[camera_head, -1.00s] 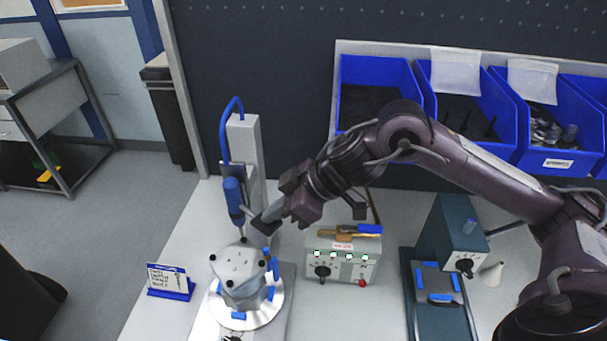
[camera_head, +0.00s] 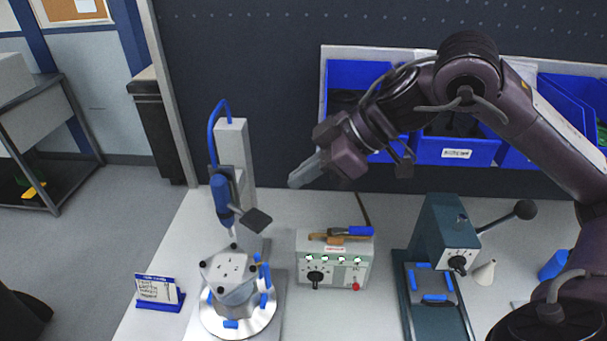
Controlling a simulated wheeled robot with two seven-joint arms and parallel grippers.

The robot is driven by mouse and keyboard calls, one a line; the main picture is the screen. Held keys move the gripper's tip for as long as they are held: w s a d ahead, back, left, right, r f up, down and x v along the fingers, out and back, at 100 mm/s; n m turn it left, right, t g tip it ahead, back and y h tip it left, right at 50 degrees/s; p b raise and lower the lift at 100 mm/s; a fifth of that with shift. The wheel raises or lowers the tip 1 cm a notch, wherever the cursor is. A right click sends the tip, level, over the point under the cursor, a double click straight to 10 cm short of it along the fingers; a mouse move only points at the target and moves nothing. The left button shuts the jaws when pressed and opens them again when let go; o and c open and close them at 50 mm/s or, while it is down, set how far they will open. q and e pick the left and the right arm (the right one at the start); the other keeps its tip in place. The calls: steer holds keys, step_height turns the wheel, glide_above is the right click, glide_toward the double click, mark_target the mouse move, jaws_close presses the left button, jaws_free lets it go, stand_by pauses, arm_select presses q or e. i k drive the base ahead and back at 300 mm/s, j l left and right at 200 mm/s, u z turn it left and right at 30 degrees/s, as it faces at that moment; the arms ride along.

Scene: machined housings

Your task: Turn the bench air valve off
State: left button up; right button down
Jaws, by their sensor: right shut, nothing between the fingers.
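On top of a pale control box (camera_head: 318,262) lies a brass-coloured body (camera_head: 325,238) with a blue handle (camera_head: 358,231), pointing right. It looks like the air valve, but I cannot tell for certain. My right gripper (camera_head: 300,178) is shut and empty, raised above and behind the box, apart from it, fingers pointing left and down. A dark square paddle (camera_head: 258,219) on a short rod stands out beside the blue driver (camera_head: 221,190), below and left of the gripper. My left gripper is not in view.
A grey post (camera_head: 235,165) with a blue hose stands left. Below it, a grey housing (camera_head: 232,272) sits on a round fixture. A green press (camera_head: 442,232) with a ball-ended lever is right of the box. Blue bins (camera_head: 455,150) line the back. A small sign (camera_head: 158,290) stands at left.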

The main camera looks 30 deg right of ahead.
mark_target(353, 230)
steer(key=k+j, duration=0.5)
steer(key=k, duration=0.15)
steer(key=k+j, duration=0.5)
steer(key=k, duration=0.2)
